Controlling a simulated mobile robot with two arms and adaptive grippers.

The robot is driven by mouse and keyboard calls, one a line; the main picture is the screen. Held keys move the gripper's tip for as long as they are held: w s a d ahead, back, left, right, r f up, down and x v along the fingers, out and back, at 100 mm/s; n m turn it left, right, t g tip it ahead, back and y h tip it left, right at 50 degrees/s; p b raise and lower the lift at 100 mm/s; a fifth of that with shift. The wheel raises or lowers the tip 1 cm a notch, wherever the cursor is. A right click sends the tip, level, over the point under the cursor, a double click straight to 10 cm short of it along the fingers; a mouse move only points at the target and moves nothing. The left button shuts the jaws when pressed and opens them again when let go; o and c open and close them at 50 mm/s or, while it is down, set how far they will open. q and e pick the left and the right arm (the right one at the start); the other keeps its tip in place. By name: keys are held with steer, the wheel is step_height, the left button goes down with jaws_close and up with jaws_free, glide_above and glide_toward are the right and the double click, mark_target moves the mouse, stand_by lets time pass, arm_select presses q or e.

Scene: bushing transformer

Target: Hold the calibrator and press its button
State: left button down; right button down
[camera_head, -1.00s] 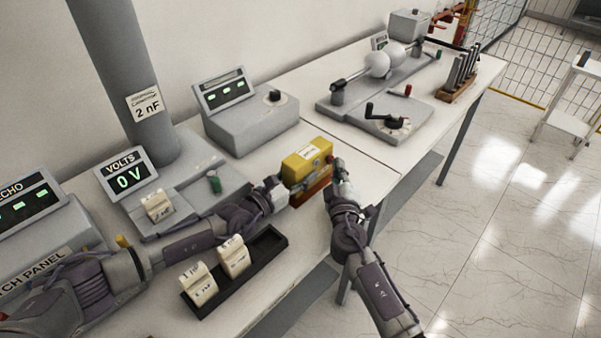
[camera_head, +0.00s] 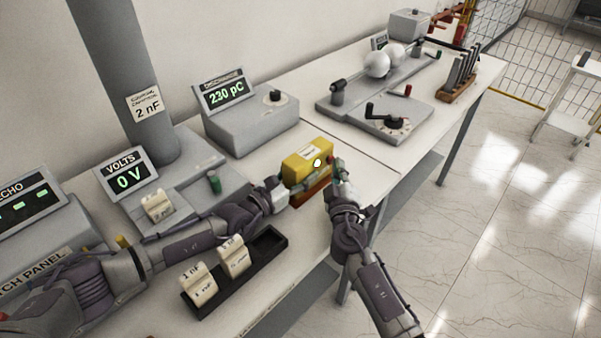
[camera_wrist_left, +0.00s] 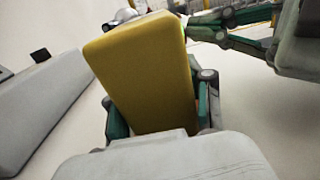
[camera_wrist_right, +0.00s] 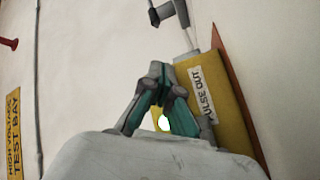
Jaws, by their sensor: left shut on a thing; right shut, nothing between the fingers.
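The yellow calibrator (camera_head: 306,159) stands near the table's front edge by a red-brown block. A round light on its face (camera_head: 317,162) glows green-white. My left gripper (camera_head: 287,190) is shut on the calibrator; the yellow body (camera_wrist_left: 148,75) sits between its fingers in the left wrist view. My right gripper (camera_head: 335,165) is shut and empty, its fingertips at the calibrator's face. In the right wrist view the closed fingertips (camera_wrist_right: 158,72) are beside the calibrator (camera_wrist_right: 215,90), labelled "PULSE OUT", with the lit spot just below them. The button itself is hidden; contact cannot be told.
The discharge meter (camera_head: 226,95) behind reads 230 pC; the volts display (camera_head: 129,180) reads 0 V. A black tray (camera_head: 272,246) with two cream blocks lies in front of my left arm. A sphere-gap device (camera_head: 375,112) stands at the back right.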

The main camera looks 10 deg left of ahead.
steer(key=shift+s+d, duration=0.9)
steer(key=shift+d, duration=0.35)
steer(key=shift+s+d, duration=0.9)
steer(key=shift+d, duration=0.3)
arm_select(q)
steer(key=shift+c, duration=1.8)
jaws_free()
steer(key=shift+a, duration=0.15)
